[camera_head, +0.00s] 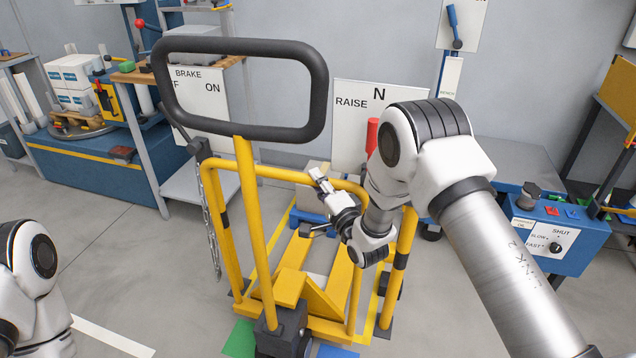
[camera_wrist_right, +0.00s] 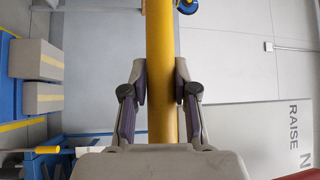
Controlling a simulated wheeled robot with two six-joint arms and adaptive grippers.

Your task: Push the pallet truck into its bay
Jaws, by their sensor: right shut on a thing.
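The pallet truck has a black loop handle (camera_head: 318,95) on a yellow tiller (camera_head: 250,200), a yellow hoop-shaped frame (camera_head: 262,171) and yellow forks (camera_head: 342,280) reaching away from me. My right gripper (camera_head: 322,180) is shut on the hoop's top bar, right of its middle. In the right wrist view the yellow bar (camera_wrist_right: 160,60) runs between its two fingers (camera_wrist_right: 160,95). The bay has yellow floor lines (camera_head: 368,318) and a post on each side; the right post (camera_head: 402,245) has black bands. The truck stands between the posts. My left gripper is out of view.
A chain (camera_head: 212,225) hangs at the left post. A box (camera_head: 312,180) on a blue pallet stands beyond the forks. A blue workbench (camera_head: 90,165) is at left, a blue control box (camera_head: 556,240) at right. Floor between the left bench and truck is clear.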

